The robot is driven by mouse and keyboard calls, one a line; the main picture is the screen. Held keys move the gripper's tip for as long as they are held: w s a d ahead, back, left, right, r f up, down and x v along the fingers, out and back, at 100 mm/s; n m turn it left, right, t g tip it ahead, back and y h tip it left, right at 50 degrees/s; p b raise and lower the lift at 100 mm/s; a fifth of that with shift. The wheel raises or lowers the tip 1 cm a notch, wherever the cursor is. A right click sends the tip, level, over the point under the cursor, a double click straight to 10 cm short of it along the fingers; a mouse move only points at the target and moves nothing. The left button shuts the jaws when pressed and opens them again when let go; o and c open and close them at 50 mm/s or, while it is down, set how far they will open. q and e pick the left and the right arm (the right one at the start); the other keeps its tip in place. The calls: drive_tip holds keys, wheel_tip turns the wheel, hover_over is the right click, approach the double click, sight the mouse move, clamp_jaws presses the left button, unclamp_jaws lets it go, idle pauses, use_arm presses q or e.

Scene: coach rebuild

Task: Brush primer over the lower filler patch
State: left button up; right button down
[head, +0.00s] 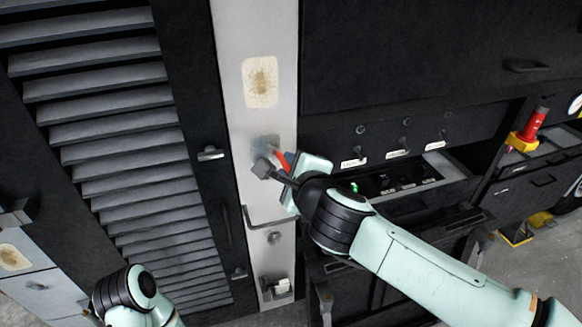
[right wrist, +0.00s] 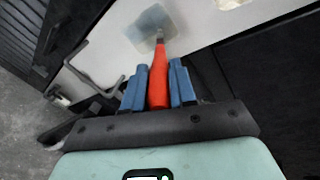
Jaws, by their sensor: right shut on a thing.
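The lower filler patch (head: 262,143) is a grey square on the pale vertical panel (head: 228,38). It also shows in the right wrist view (right wrist: 146,22), where its grey is uneven. My right gripper (head: 280,170) is shut on a brush with a red handle (head: 282,160). In the right wrist view the red brush handle (right wrist: 158,85) stands between the two blue fingers and points at the patch. The brush's tip overlaps the patch's lower edge there; I cannot tell if it touches. The upper filler patch (head: 261,82) is cream with a tan middle. My left gripper is not visible.
A louvred dark panel (head: 110,105) stands left of the pale panel. A bent grey handle (head: 262,222) sticks out below the patch. Dark cabinets with labelled switches (head: 398,153) are at right. A red-topped object (head: 532,125) stands on the far right shelf.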

drive_tip(key=shift+w+r, duration=0.1)
drive_tip(key=shift+r, duration=1.8)
drive_tip(key=shift+f+b, duration=0.9)
drive_tip(key=shift+f, duration=1.1)
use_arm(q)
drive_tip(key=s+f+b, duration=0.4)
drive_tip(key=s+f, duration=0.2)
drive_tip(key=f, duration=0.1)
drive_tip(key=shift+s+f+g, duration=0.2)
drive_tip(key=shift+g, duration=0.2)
use_arm(e)
wheel_tip(320, 180, down, 7)
